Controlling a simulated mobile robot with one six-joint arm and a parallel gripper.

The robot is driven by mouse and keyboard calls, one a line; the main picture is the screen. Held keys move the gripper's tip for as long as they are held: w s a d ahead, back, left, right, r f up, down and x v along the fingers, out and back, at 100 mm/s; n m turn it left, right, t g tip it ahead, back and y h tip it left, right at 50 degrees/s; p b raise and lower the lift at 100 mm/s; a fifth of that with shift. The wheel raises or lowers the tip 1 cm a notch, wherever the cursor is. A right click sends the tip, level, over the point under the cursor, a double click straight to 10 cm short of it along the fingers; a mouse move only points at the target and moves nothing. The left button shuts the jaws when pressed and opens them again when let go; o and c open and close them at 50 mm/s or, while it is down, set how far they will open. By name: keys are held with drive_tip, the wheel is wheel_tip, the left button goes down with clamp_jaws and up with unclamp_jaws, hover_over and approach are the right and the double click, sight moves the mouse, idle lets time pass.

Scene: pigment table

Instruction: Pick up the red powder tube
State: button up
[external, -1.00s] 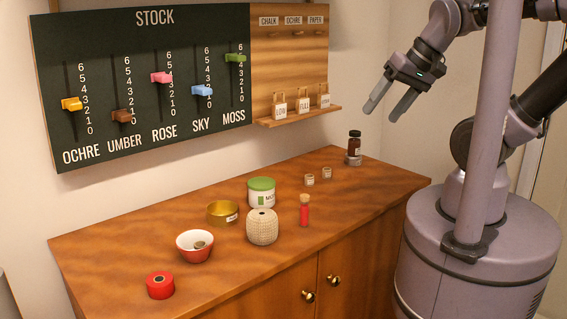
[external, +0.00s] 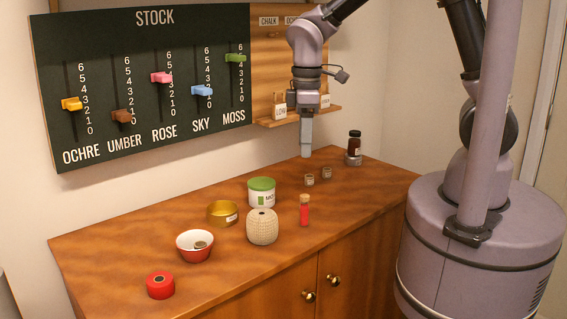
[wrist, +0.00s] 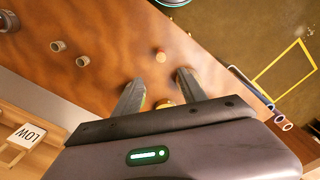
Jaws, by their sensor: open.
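The red powder tube (external: 304,214) stands upright on the wooden table, with a cork stopper on top. In the wrist view a small round top, likely its cork (wrist: 160,56), shows just beyond the fingertips. My gripper (external: 306,152) points straight down, well above the table and behind the tube in the external view. It is open and empty; both fingers show apart in the wrist view (wrist: 160,85). The tube is apart from the fingers.
Two small cups (external: 318,175) and a dark bottle (external: 354,146) stand farther back. A brass bowl (external: 222,213), red bowl (external: 195,247) and red round container (external: 160,286) are left.

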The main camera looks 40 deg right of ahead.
sight(304, 195)
wheel_tip(304, 195, down, 12)
drive_tip(key=b, duration=0.5)
drive_tip(key=shift+f+b, duration=0.25)
drive_tip(key=shift+b, duration=0.05)
wheel_tip(304, 195, down, 6)
drive_tip(key=b, duration=0.3)
drive_tip(key=shift+s+r, duration=0.15)
drive_tip(key=shift+r, duration=0.15)
clamp_jaws()
